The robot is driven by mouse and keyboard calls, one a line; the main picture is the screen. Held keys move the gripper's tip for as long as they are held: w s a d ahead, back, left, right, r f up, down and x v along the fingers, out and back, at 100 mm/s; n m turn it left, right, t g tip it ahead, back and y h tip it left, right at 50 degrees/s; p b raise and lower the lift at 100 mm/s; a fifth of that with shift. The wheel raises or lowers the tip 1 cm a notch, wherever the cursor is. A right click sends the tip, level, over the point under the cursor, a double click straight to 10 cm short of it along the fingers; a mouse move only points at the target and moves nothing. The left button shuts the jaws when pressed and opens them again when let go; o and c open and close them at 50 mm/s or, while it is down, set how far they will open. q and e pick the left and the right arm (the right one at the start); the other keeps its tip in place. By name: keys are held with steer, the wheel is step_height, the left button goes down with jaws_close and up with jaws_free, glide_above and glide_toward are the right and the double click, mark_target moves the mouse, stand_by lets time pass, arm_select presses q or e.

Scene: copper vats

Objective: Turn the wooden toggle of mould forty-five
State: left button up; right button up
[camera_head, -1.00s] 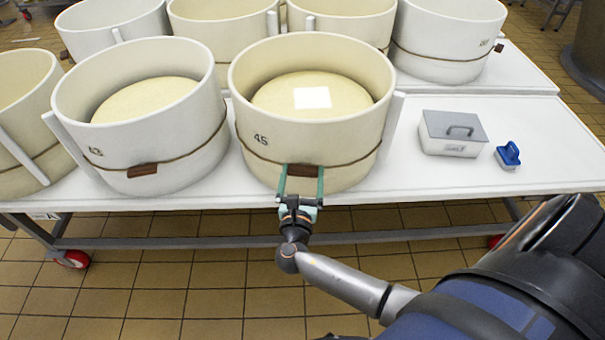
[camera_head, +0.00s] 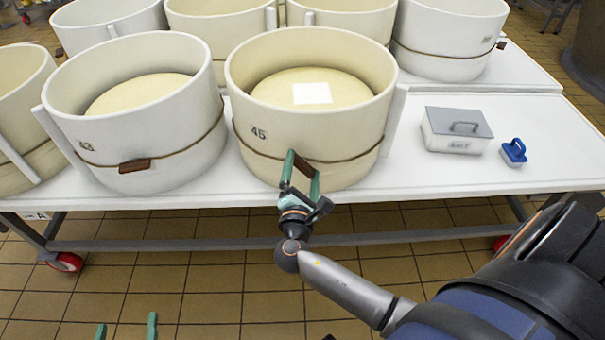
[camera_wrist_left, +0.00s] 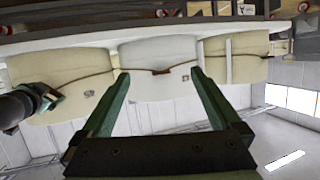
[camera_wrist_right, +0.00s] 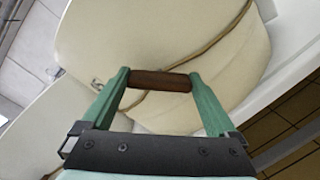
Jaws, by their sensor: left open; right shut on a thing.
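Mould forty-five (camera_head: 310,110) is a cream round hoop with "45" on its side, standing on the white table with a pale cheese inside. A cord runs round it, with a brown wooden toggle (camera_head: 302,168) at the front. My right gripper (camera_head: 303,166) is shut on the toggle, with a finger at each end. In the right wrist view the toggle (camera_wrist_right: 160,81) spans between the green fingertips over the cord. In the head view it sits tilted, right end lower. My left gripper (camera_head: 126,328) is open and empty, low in front of the table; its fingers (camera_wrist_left: 160,75) also show in the left wrist view.
A neighbouring mould (camera_head: 135,120) with its own toggle (camera_head: 134,165) stands close on the left. More moulds stand behind. A grey-lidded box (camera_head: 456,130) and a blue brush (camera_head: 513,152) lie to the right. The table's front edge (camera_head: 420,199) runs below the moulds.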

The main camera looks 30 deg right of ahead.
steer(key=shift+f+m+b, duration=0.15)
steer(key=shift+m+b, duration=0.45)
steer(key=shift+m, duration=0.4)
arm_select(q)
step_height(320, 180, up, 14)
steer(key=w+m+t+h+b, duration=0.1)
steer(key=w+m+t+h, duration=0.15)
steer(key=t, duration=0.35)
arm_select(e)
steer(key=shift+m, duration=0.9)
steer(key=shift+m+b, duration=0.8)
steer(key=shift+d+m+b, duration=0.1)
steer(key=shift+m+b, duration=0.6)
steer(key=shift+m, duration=0.3)
arm_select(q)
steer(key=s+d+r+m+t+h, duration=0.2)
steer(key=s+r+m+h, duration=0.4)
steer(key=r+h, duration=0.3)
steer(key=shift+s+r+m+t+b, duration=0.4)
steer(key=shift+s+r, duration=0.45)
steer(key=shift+r, duration=0.45)
arm_select(e)
steer(key=shift+m, duration=0.6)
arm_select(q)
steer(key=shift+d, duration=0.1)
arm_select(e)
steer(key=o, duration=1)
steer(key=shift+s, duration=0.1)
